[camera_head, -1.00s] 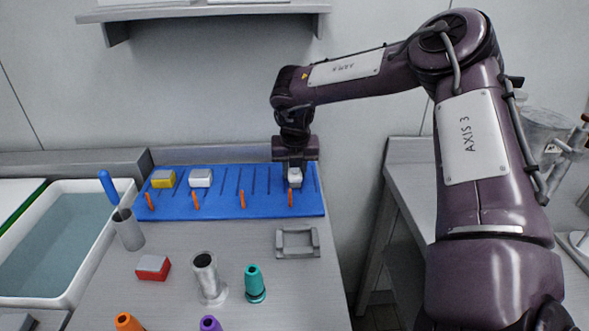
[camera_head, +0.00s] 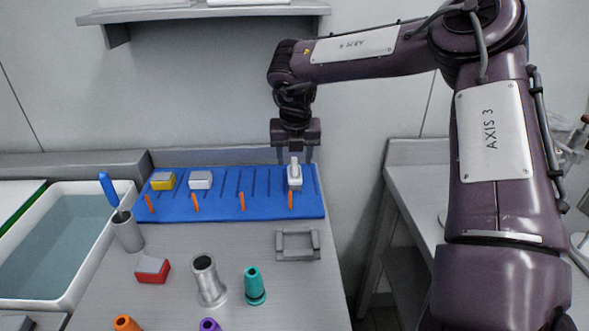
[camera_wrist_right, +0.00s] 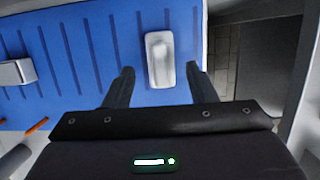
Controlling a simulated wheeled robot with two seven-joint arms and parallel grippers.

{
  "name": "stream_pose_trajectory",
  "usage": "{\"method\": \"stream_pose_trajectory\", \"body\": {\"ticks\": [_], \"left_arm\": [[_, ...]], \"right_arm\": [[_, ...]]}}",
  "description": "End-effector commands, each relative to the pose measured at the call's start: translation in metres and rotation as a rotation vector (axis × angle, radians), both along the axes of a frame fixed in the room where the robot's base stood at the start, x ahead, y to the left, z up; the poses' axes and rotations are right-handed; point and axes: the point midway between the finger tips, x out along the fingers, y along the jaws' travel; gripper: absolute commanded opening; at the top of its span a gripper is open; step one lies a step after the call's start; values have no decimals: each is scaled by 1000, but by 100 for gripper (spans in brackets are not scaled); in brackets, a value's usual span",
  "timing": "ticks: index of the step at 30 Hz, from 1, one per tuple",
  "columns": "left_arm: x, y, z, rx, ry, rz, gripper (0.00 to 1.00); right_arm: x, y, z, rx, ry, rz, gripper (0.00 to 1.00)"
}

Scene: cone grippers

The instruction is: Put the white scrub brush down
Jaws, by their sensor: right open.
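The white scrub brush (camera_head: 295,178) stands on the blue grooved mat (camera_head: 232,206) near its right end, behind an orange peg. In the right wrist view the brush (camera_wrist_right: 160,60) lies on the blue mat, between and just beyond the two fingertips. My right gripper (camera_head: 295,158) is above the brush, pointing down. In the wrist view its fingers (camera_wrist_right: 160,74) are spread, with a gap on each side of the brush. My left gripper is not in view.
On the mat's left are a yellow-and-grey block (camera_head: 163,181) and a white-and-grey block (camera_head: 200,179). Several orange pegs line its front edge. In front stand a grey frame (camera_head: 297,244), a teal cone (camera_head: 254,286), a metal cylinder (camera_head: 207,280) and a red block (camera_head: 152,270).

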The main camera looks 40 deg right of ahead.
Motion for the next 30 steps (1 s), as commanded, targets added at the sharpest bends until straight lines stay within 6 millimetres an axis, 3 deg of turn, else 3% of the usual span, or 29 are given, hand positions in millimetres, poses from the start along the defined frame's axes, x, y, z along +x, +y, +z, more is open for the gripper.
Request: {"method": "stream_pose_trajectory", "body": {"ticks": [3,10,30], "left_arm": [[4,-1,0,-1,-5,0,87],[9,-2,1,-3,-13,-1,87],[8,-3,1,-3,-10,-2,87]], "right_arm": [[-5,4,25,-2,-2,0,51],[-12,10,55,-1,0,0,51],[-13,11,60,0,3,-1,51]]}}
